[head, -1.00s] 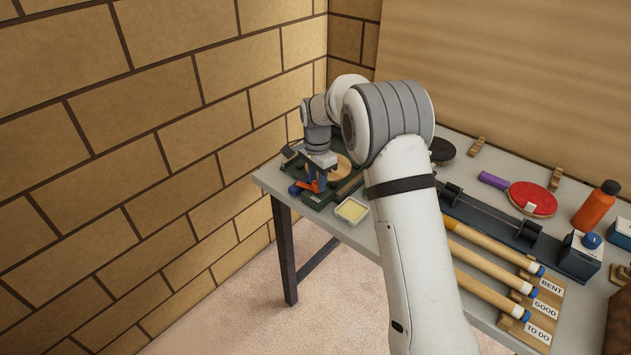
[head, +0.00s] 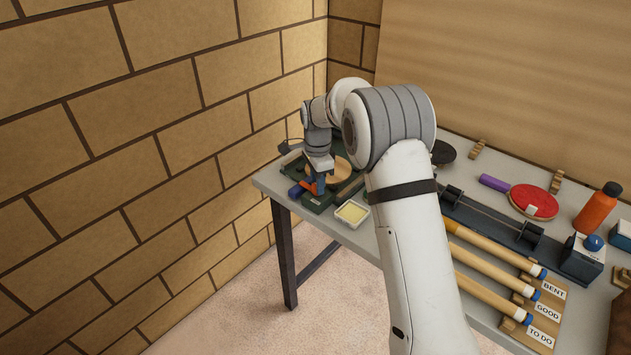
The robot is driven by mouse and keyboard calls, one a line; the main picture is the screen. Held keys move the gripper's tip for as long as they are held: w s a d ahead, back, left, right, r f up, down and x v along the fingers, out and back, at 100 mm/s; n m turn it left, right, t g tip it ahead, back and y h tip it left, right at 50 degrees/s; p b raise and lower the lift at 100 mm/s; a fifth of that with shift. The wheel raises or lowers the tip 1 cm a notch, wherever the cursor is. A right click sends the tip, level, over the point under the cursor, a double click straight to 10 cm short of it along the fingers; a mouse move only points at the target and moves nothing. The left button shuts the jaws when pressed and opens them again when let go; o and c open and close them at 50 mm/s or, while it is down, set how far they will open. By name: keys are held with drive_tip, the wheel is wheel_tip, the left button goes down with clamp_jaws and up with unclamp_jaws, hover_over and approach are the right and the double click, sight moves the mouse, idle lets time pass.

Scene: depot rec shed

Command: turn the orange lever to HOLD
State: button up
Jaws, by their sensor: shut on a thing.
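The orange lever (head: 310,184) is on a dark green device (head: 325,203) at the left end of the table. My gripper (head: 318,187) points down over the device and is shut on the lever. The fingers partly hide the lever. A round tan disc (head: 342,170) sits on the device just behind and right of the fingers. The HOLD marking cannot be read at this size.
A small tray with a pale yellow block (head: 352,212) stands close to the device. Labelled cues on wooden racks (head: 535,320), a red paddle (head: 533,200) and an orange bottle (head: 596,207) fill the right. A brick wall (head: 160,130) is at left.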

drive_tip(key=o, duration=0.9)
drive_tip(key=shift+a, duration=0.15)
drive_tip(key=shift+c, duration=0.2)
drive_tip(key=shift+o, duration=0.5)
drive_tip(key=shift+r, duration=0.1)
wheel_tip(320, 180, up, 8)
drive_tip(key=shift+w+f+b, duration=0.1)
drive_tip(key=shift+f+b, duration=0.15)
drive_tip(key=shift+b, duration=0.25)
drive_tip(key=shift+r, duration=0.1)
